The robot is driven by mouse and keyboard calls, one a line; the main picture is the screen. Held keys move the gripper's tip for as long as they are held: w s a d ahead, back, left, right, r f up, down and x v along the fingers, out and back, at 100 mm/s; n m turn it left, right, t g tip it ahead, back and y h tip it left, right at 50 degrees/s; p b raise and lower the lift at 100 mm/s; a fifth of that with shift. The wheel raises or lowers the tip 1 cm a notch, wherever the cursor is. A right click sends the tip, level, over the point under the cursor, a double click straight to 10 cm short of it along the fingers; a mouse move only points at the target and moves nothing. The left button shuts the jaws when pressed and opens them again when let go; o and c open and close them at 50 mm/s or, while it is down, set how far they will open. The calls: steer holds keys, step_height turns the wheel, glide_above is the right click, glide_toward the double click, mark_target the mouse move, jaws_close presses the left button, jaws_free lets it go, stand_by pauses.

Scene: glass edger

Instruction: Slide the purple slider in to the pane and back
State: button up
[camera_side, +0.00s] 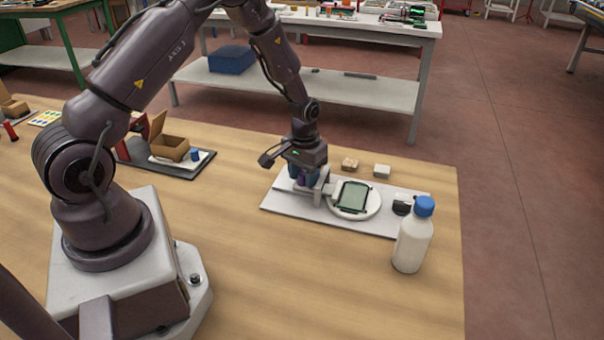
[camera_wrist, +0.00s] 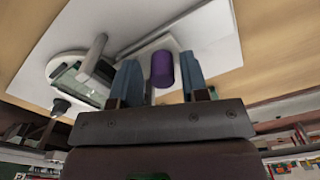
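The purple slider (camera_wrist: 162,68) is an upright-looking purple knob on the white base plate (camera_wrist: 205,40). In the side view only a bit of purple (camera_side: 300,181) shows under my gripper (camera_side: 305,178). In the wrist view my gripper (camera_wrist: 161,75) has one blue finger on each side of the slider, with a narrow gap visible at the left finger. It looks open around the slider; contact is not clear. The pane (camera_side: 352,197) is a dark-framed greenish glass lying on a round white disc (camera_side: 373,207), right of my gripper. A grey upright block (camera_side: 321,187) stands between gripper and disc.
A white bottle with a blue cap (camera_side: 412,240) stands at the plate's front right corner. A small black-and-white part (camera_side: 402,204) sits on the plate's right end. Two small blocks (camera_side: 350,164) (camera_side: 381,171) lie behind it. An open cardboard box (camera_side: 170,147) is left.

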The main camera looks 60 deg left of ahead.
steer(key=shift+w+d, duration=0.15)
steer(key=shift+d, duration=0.05)
steer(key=shift+s+a, duration=0.35)
steer(key=s+a, duration=0.2)
steer(key=a, duration=0.1)
steer(key=shift+s+r, duration=0.25)
steer(key=shift+s, duration=0.15)
step_height(320, 180, up, 12)
steer(key=s+d+r+m+t, duration=0.2)
steer(key=s+d+r, duration=1)
steer(key=r, duration=0.2)
steer(key=shift+d+r+m, duration=0.15)
steer(key=shift+d+m, duration=0.1)
steer(key=shift+m, duration=0.05)
